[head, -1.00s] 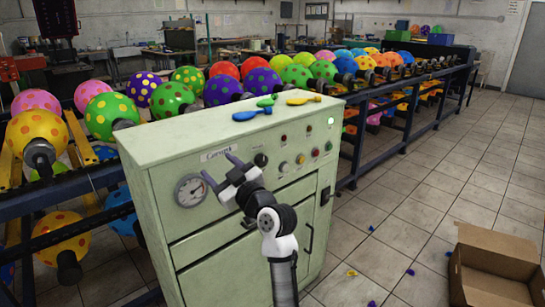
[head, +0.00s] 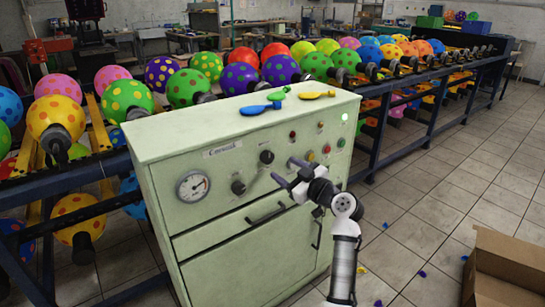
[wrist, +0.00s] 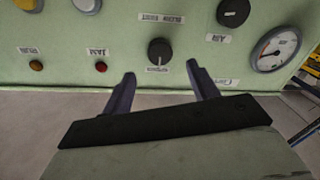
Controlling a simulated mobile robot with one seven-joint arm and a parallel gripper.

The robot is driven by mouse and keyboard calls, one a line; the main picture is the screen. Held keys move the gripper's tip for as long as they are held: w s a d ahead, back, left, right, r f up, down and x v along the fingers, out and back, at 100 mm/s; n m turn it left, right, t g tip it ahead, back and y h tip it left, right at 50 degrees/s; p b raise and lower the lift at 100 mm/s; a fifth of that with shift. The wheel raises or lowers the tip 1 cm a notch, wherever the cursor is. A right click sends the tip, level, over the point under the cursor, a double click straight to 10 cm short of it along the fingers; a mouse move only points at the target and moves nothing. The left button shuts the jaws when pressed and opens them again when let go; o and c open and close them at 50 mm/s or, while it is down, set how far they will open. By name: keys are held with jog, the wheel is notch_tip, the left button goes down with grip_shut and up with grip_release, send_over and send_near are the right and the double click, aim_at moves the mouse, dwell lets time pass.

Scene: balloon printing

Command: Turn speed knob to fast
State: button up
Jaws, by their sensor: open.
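The speed knob (head: 267,157) is a round black dial on the upper front of the pale green control cabinet (head: 225,235). In the wrist view the panel appears upside down, and the knob (wrist: 160,50) sits between small printed labels. My gripper (head: 284,171) is open and empty in front of the panel, lower and to the right of the knob in the head view. In the wrist view my gripper's two fingers (wrist: 161,73) point toward the knob, roughly either side of it, apart from it.
A second black knob (head: 238,187) and a pressure gauge (head: 193,186) are to the left. Coloured buttons (head: 326,149) are to the right. Drawer handles project below. Flat balloons (head: 260,108) lie on the cabinet top. A cardboard box (head: 505,265) stands at the lower right.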

aim_at(270, 159)
jog(key=p+x, duration=0.1)
jog(key=x, duration=0.6)
jog(key=shift+p, duration=0.35)
jog(key=c, duration=1)
jog(key=shift+f+m, duration=0.1)
jog(key=shift+m, duration=0.2)
